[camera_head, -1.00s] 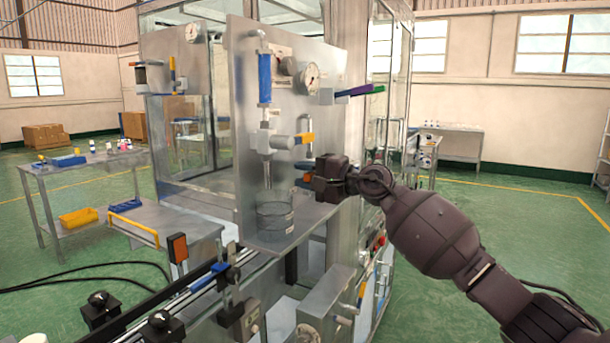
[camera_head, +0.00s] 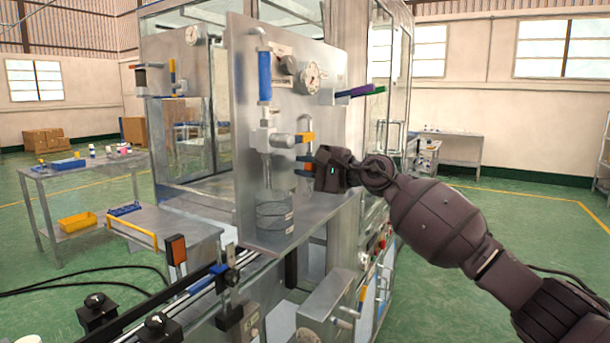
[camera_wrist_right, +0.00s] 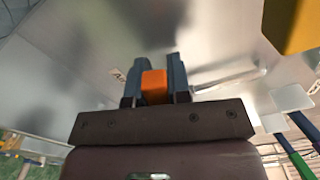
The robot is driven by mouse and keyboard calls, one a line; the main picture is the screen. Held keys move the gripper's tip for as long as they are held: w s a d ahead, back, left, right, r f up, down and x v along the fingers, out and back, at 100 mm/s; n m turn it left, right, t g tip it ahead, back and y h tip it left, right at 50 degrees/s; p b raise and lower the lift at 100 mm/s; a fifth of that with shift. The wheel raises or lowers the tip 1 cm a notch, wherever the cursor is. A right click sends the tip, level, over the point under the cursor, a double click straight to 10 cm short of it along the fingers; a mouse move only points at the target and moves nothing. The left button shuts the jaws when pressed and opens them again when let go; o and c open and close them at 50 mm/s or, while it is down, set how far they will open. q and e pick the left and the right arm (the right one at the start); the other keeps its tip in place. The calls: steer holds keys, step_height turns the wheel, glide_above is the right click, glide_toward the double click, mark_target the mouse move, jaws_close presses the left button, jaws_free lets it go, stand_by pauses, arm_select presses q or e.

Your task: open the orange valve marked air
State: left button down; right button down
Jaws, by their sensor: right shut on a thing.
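The orange valve handle (camera_wrist_right: 154,87) sits between the two dark fingers of my right gripper in the right wrist view. My right gripper (camera_wrist_right: 155,80) is shut on it. In the head view my right gripper (camera_head: 306,166) reaches the upright steel panel (camera_head: 247,190) from the right, below a yellow-orange lever (camera_head: 304,138). There the fingers and wrist mostly cover the orange handle, and I cannot read an air mark. My left gripper is not in view.
The yellow-orange lever is close above my gripper and shows at the top right of the wrist view (camera_wrist_right: 290,25). A glass cylinder (camera_head: 274,216) stands below. Purple and green handles (camera_head: 360,90) stick out at the panel's right. Open floor lies right.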

steer(key=shift+w+d+r+m+p, duration=0.2)
steer(key=shift+r+m, duration=0.25)
steer(key=shift+m, duration=0.55)
steer(key=shift+w+d+r+m+p, duration=0.15)
steer(key=shift+r+m, duration=0.3)
steer(key=shift+m, duration=0.55)
steer(key=c, duration=1.1)
jaws_free()
steer(key=shift+o, duration=0.2)
steer(key=b+v, duration=0.1)
steer(key=v, duration=0.9)
steer(key=shift+s+d, duration=0.2)
steer(key=shift+d, duration=0.1)
